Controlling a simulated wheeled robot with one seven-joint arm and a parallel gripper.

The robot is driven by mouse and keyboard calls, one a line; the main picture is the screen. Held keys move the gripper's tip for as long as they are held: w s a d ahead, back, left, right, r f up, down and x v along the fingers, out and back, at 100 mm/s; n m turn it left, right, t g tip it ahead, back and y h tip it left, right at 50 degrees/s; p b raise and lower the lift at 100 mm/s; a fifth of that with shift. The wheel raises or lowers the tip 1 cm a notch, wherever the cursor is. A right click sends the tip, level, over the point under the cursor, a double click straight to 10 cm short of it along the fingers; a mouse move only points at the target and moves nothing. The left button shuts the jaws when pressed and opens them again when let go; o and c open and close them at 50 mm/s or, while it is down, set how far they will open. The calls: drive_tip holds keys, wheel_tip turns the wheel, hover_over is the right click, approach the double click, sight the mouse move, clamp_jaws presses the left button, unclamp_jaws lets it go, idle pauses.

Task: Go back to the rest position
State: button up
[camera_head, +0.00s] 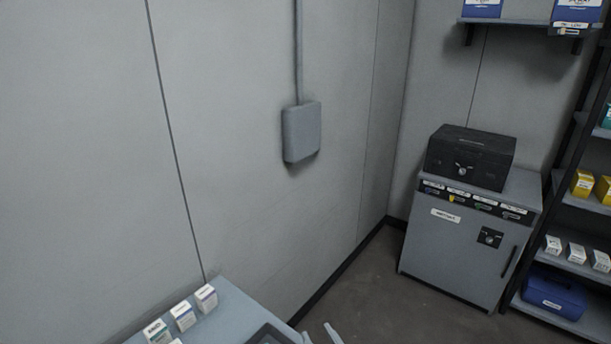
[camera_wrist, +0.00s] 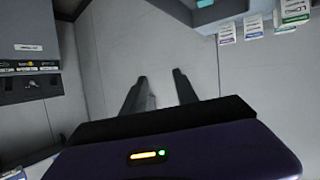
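My gripper (camera_wrist: 161,76) shows in the wrist view with its two dark fingers apart and nothing between them. Past the fingers is plain grey wall. In the head view only the pale fingertips of my gripper (camera_head: 318,332) show at the bottom edge, just right of the grey table (camera_head: 232,298). The rest of my arm is out of the head view.
Several small white boxes (camera_head: 206,298) stand on the table beside a dark tray (camera_head: 272,334). A grey cabinet (camera_head: 455,258) with a black lockbox (camera_head: 470,155) stands at the right, next to a shelf rack (camera_head: 540,200). The floor (camera_head: 385,290) before the cabinet is clear.

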drive_tip(key=s+d+r+m+h, duration=0.1)
drive_tip(key=s+d, duration=0.4)
drive_tip(key=s, duration=0.8)
drive_tip(key=s+d+r+m+t+h, duration=0.1)
drive_tip(key=s+d, duration=0.5)
drive_tip(key=s, duration=0.7)
drive_tip(key=s+d+r+m+h, duration=0.2)
drive_tip(key=s+d+r, duration=0.2)
drive_tip(key=s, duration=0.9)
drive_tip(key=shift+s+d+r+m+t, duration=0.3)
drive_tip(key=shift+s+d+r, duration=0.1)
drive_tip(key=shift+d, duration=0.65)
drive_tip(key=shift+a, duration=0.1)
